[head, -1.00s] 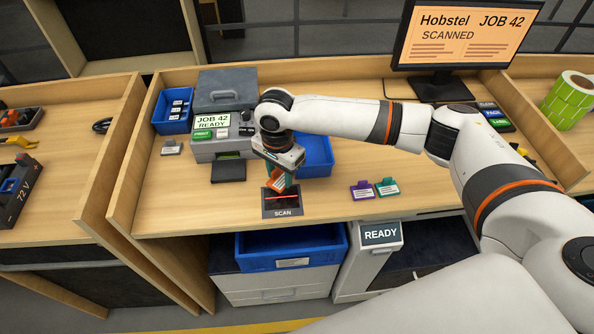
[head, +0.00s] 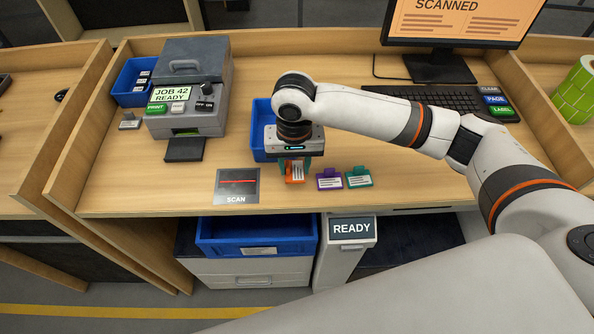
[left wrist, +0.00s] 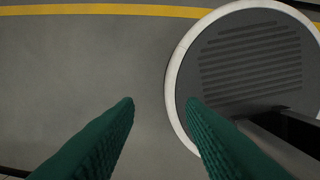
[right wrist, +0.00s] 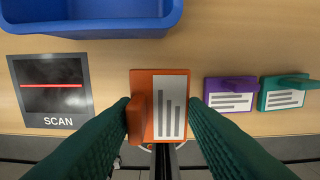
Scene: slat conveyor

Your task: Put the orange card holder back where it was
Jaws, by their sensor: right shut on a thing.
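The orange card holder (head: 295,172) has a white label with grey bars. My right gripper (head: 294,170) is shut on it, just left of the purple card holder (head: 329,179). In the right wrist view the orange card holder (right wrist: 159,105) sits between the two green fingers, turned on its side compared with its neighbours. The teal card holder (head: 358,177) lies right of the purple one. I cannot tell whether the orange holder touches the table. My left gripper shows only in the left wrist view (left wrist: 160,102), open and empty above the floor.
The scan pad (head: 237,187) with a red line lies to the left. A blue bin (head: 262,140) stands behind my right gripper. A printer (head: 187,100) reads JOB 42 READY, and the monitor (head: 455,25) reads SCANNED. A blue drawer bin (head: 256,237) sits below the table edge.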

